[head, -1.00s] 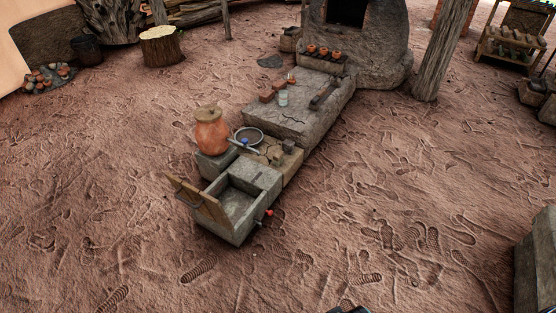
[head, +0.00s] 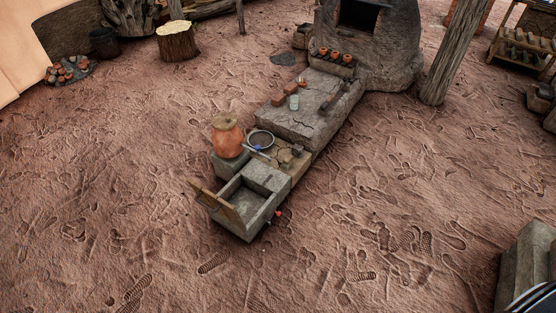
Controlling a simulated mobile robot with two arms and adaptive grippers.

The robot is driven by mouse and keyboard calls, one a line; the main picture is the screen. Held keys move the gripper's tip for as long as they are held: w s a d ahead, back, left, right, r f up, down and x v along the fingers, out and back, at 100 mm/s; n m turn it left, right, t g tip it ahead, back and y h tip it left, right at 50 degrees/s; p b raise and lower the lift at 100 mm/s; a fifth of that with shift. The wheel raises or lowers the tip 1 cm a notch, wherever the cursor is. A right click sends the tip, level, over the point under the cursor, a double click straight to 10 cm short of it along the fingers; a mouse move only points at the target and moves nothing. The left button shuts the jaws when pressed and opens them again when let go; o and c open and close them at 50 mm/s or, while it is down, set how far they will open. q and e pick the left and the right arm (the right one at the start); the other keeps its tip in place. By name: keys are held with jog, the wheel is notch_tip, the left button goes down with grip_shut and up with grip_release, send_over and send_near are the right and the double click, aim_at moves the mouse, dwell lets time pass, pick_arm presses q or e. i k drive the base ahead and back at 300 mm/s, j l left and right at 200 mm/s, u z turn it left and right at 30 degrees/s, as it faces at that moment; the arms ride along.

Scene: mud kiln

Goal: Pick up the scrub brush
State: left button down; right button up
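I cannot make out the scrub brush for sure at this distance. Small items lie on the tan slab (head: 282,167) in the head view: a small dark block (head: 297,150) at its right edge, and a blue-tipped item (head: 258,147) by a round dark-rimmed basin (head: 261,138). Either is too small to identify. Neither of my grippers shows; a dark curved part at the lower right corner is too cut off to tell.
A stone trough (head: 262,222) with a wooden board (head: 217,206) stands at the bench's near end. A lidded clay jar (head: 227,138) is beside the basin. A grey stone block (head: 522,262) stands at right. Open dirt floor surrounds the bench.

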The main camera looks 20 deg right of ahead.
aim_at(287, 161)
jog(key=i+l+u, duration=0.1)
jog(key=u, duration=0.35)
jog(key=l+u, duration=0.15)
jog(key=u, duration=0.3)
jog(key=i+l+u, duration=0.1)
jog(key=u, duration=0.35)
jog(key=l+u, duration=0.2)
jog(key=l, duration=0.3)
jog(key=l+u, duration=0.2)
jog(key=l, duration=0.35)
jog(key=l+u, duration=0.15)
jog(key=l, duration=0.35)
jog(key=k+l+u, duration=0.2)
jog(key=l, duration=0.3)
jog(key=l+u, duration=0.2)
jog(key=l, duration=0.3)
jog(key=k+l+u, duration=0.2)
jog(key=l, duration=0.3)
jog(key=i, duration=0.05)
